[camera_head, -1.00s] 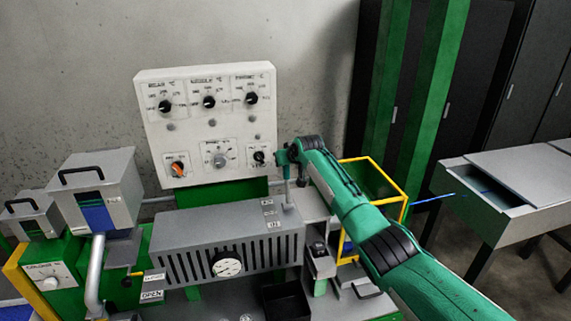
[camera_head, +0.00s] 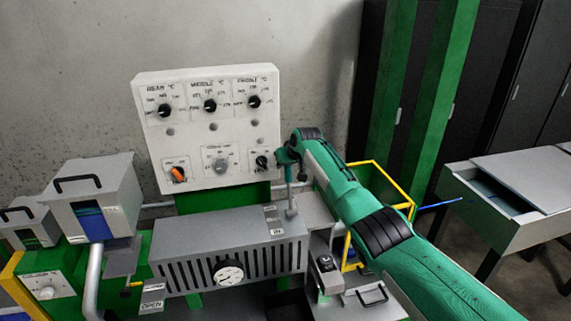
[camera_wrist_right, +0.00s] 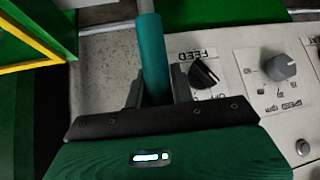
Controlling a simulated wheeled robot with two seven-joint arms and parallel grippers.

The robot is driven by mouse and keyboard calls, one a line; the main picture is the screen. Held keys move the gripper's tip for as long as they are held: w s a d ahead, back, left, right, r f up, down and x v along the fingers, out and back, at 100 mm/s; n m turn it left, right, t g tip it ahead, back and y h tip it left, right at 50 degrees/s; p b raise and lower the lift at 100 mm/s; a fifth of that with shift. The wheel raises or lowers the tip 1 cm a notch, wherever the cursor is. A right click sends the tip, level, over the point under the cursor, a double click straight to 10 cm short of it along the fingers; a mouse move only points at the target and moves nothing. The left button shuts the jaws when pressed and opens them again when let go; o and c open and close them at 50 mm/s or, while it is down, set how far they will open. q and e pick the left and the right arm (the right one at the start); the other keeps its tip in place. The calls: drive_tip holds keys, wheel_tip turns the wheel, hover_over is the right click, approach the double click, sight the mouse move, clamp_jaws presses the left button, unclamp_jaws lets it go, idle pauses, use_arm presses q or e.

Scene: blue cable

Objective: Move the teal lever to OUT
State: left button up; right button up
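The teal lever (camera_head: 289,175) stands upright on the right end of the grey slotted box (camera_head: 220,232); its rod is grey and its grip teal. Small labels (camera_head: 271,220) sit just left of its base, the nearest one reading IN. My right gripper (camera_head: 287,156) is at the top of the lever. In the right wrist view, the lever's teal grip (camera_wrist_right: 152,65) lies between the fingers of the right gripper (camera_wrist_right: 158,85), which look closed against it. My left gripper is not in view.
A white control panel (camera_head: 210,130) with several knobs stands close behind the lever. A yellow-framed green bin (camera_head: 385,185) is to the right, behind my arm. A grey table (camera_head: 520,190) with an open compartment stands farther right.

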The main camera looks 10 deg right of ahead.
drive_tip(key=o, duration=0.3)
drive_tip(key=shift+w, duration=0.1)
drive_tip(key=shift+o, duration=0.2)
drive_tip(key=shift+w+f, duration=0.1)
drive_tip(key=shift+f, duration=0.05)
drive_tip(key=shift+s+d+r, duration=0.1)
drive_tip(key=shift+s+r, duration=0.35)
drive_tip(key=shift+r, duration=0.1)
drive_tip(key=b+v, duration=0.4)
drive_tip(key=v, duration=0.8)
drive_tip(key=shift+s, duration=0.15)
